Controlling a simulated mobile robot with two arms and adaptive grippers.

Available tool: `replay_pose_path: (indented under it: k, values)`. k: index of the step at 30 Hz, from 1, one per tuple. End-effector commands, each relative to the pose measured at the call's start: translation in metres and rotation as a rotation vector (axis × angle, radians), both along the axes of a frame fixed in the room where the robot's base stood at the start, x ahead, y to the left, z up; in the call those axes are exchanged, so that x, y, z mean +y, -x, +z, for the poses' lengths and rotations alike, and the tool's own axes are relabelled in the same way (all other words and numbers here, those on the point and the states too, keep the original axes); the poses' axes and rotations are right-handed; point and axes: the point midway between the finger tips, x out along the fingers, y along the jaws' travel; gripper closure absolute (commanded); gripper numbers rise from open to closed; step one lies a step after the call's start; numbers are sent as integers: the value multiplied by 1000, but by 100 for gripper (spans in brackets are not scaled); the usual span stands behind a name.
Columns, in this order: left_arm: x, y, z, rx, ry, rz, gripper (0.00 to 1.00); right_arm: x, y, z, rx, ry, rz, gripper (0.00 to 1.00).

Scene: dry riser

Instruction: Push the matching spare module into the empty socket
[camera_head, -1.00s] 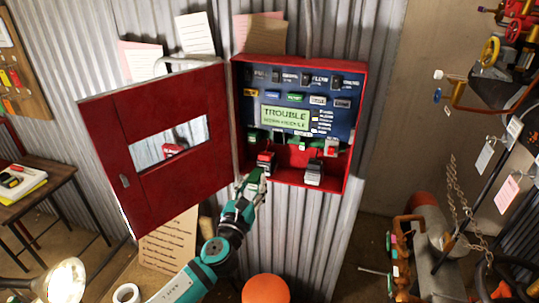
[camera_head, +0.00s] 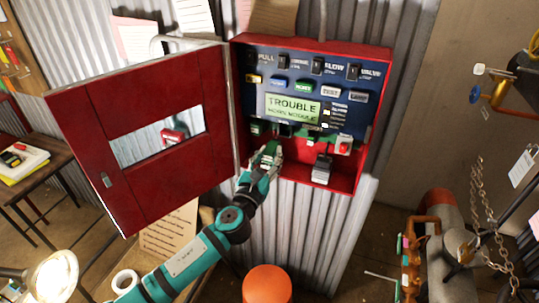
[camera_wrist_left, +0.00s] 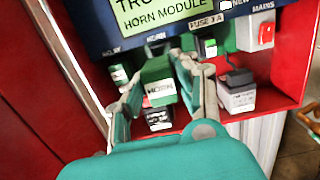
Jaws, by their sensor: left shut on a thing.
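My left gripper (camera_head: 268,156) reaches into the lower part of the open red panel box (camera_head: 366,140). It is shut on a green module marked HORN (camera_wrist_left: 158,84), one finger on each side in the left wrist view. The module is held just below and in front of the HORN label on the blue panel (camera_wrist_left: 100,38). The socket under that label is mostly hidden behind the module; I cannot tell whether they touch. The display (camera_head: 293,108) reads TROUBLE, HORN MODULE. My right gripper is not in view.
A grey and black module (camera_head: 322,168) stands on the box floor, right of my gripper. Another module (camera_wrist_left: 158,118) sits low behind the left fingers. A white unit with a red switch (camera_wrist_left: 262,32) is at right. The red door (camera_head: 150,190) stands open at left.

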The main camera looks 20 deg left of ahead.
Motion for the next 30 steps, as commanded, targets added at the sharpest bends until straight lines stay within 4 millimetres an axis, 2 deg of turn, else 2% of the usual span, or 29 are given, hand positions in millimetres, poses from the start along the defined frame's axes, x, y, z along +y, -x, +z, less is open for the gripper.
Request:
replay_pose_path:
  k: [2, 5, 15, 30]
  values:
    - [0, 1, 2, 0, 0, 0, 100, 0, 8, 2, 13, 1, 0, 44]
    - [0, 1, 3, -1, 0, -1, 100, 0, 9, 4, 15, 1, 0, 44]
    - [-1, -20, 2, -1, 2, 0, 100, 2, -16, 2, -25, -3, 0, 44]
    - [-2, -50, 2, -1, 1, -1, 100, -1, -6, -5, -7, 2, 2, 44]
